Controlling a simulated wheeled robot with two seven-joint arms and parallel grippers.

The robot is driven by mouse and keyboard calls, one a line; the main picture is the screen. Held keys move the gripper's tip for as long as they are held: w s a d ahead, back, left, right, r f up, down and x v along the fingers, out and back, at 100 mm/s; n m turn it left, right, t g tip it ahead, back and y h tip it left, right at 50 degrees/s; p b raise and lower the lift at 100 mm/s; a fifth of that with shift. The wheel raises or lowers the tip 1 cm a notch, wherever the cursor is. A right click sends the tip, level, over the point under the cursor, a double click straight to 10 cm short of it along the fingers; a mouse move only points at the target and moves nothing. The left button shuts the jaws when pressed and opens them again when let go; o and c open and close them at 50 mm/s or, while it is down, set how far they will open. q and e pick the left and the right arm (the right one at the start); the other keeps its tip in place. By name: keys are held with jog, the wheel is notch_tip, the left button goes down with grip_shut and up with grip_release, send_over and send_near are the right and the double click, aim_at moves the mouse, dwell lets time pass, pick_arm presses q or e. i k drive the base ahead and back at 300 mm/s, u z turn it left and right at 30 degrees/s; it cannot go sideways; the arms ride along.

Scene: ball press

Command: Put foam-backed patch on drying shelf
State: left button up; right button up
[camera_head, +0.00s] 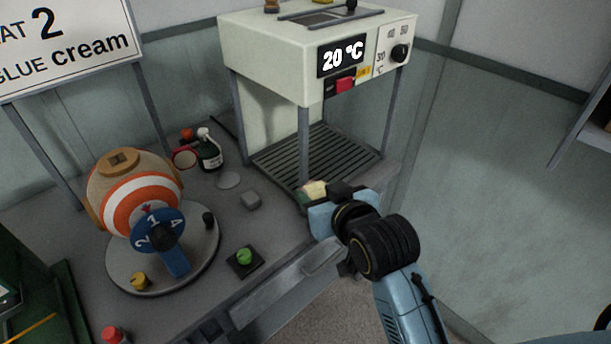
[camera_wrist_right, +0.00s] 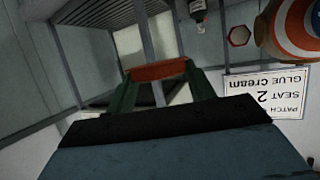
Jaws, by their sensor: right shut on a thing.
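The foam-backed patch (camera_head: 313,188) shows in the head view as a small cream piece at the tip of my right gripper (camera_head: 318,194). In the right wrist view, a reddish-brown strip (camera_wrist_right: 158,71), which looks like the patch's edge, spans between the fingers. My right gripper is shut on it, at the front corner of the slatted drying shelf (camera_head: 335,148). The shelf is under the white heater box. Whether the patch touches the shelf cannot be told. The slats also show at the top of the wrist view (camera_wrist_right: 105,13). My left gripper is not in view.
The heater box (camera_head: 270,52) reads 20 °C and stands on grey posts (camera_head: 304,145) around the shelf.

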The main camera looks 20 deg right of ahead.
aim_at(331, 167)
jog(key=k, duration=1.25)
jog(key=z, duration=0.55)
jog(key=i, duration=0.6)
jog(key=z, duration=0.5)
jog(key=i, duration=0.95)
jog(key=u, duration=0.65)
jog(key=i, duration=0.4)
jog(key=u, duration=0.4)
